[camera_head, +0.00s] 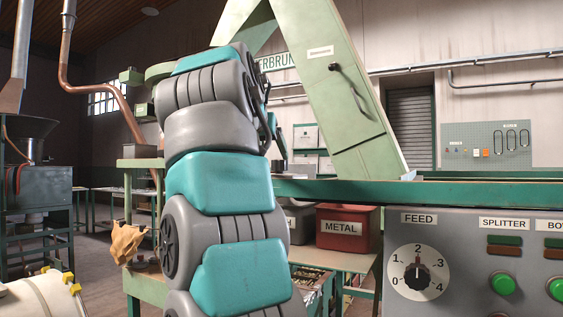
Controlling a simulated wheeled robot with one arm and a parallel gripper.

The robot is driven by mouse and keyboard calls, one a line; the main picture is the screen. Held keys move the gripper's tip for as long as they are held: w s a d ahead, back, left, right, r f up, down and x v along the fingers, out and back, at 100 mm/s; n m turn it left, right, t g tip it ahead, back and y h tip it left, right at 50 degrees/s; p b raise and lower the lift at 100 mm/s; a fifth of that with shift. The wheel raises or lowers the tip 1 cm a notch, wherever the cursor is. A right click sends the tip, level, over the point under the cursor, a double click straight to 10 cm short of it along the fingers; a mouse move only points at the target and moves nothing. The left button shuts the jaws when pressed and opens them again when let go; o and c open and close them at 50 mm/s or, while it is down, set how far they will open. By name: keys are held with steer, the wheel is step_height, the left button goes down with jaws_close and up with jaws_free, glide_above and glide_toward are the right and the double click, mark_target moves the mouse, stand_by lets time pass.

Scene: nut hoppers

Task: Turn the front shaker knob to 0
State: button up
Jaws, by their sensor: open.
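A black knob (417,276) sits on a round white dial marked 0 to 4, under a FEED label (419,218), on the grey control panel (465,262) at lower right. Its pointer seems to stand up towards 2. No label reading "shaker" shows in this view, so I cannot tell which knob is the front shaker knob. My gripper (272,118) is partly hidden behind my teal and grey arm, left of the panel and well above the knob. It is open and apart from the knob, and I see nothing held in it.
A green beam (440,192) runs above the panel. A pale green chute (335,90) rises behind it. A red METAL bin (347,228) stands left of the panel.

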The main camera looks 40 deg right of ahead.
mark_target(280, 161)
steer(key=shift+m, duration=0.3)
steer(key=x, duration=0.5)
steer(key=d+r+x, duration=0.1)
steer(key=x, duration=0.1)
steer(key=shift+d, duration=0.35)
steer(key=shift+s, duration=0.1)
jaws_close()
